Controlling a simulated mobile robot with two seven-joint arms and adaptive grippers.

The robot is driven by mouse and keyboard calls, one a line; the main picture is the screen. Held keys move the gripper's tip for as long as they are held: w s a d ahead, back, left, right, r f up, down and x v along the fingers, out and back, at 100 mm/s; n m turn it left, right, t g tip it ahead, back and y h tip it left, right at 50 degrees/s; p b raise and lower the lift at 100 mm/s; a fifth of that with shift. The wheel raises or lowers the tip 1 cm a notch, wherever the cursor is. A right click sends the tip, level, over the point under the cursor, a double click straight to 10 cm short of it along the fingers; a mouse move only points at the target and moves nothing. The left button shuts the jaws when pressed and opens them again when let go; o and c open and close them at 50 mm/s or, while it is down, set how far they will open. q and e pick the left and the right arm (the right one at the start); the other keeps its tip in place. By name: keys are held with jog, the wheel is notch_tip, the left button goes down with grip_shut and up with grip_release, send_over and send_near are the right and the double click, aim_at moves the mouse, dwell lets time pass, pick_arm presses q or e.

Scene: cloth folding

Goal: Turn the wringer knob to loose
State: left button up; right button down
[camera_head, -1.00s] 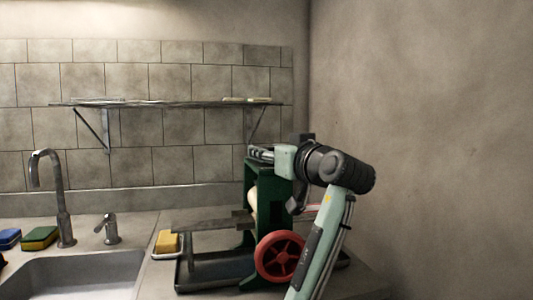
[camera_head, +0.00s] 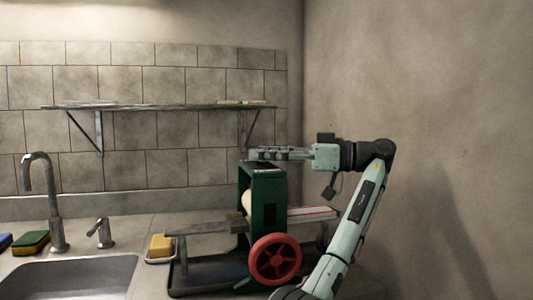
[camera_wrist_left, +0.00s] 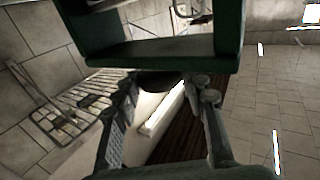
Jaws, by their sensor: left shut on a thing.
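The wringer is a dark green upright frame (camera_head: 268,212) with a pale roller (camera_head: 247,203) in it and a red spoked wheel (camera_head: 276,259) low at the front. My left gripper (camera_head: 262,154) is at the top of the frame, reaching in from the right. In the left wrist view its fingers (camera_wrist_left: 168,88) close around a dark round knob (camera_wrist_left: 157,83) beside the green frame. The fingers hide most of the knob in the head view. I cannot read any loose or tight mark. My right gripper is not in view.
A sink (camera_head: 75,277) with a tap (camera_head: 52,205) is at the left. A yellow sponge (camera_head: 160,244) lies in a dish beside the wringer. A shelf (camera_head: 160,107) is on the tiled wall behind. A bare wall stands close on the right.

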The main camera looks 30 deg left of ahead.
pick_arm(q)
jog(key=shift+f+n+g+h, duration=0.15)
jog(key=shift+n+g+h, duration=0.15)
jog(key=shift+n+g, duration=0.45)
jog(key=o, duration=1.1)
jog(key=shift+a, duration=0.1)
jog(key=shift+o, duration=0.2)
jog(key=shift+r, duration=5.1)
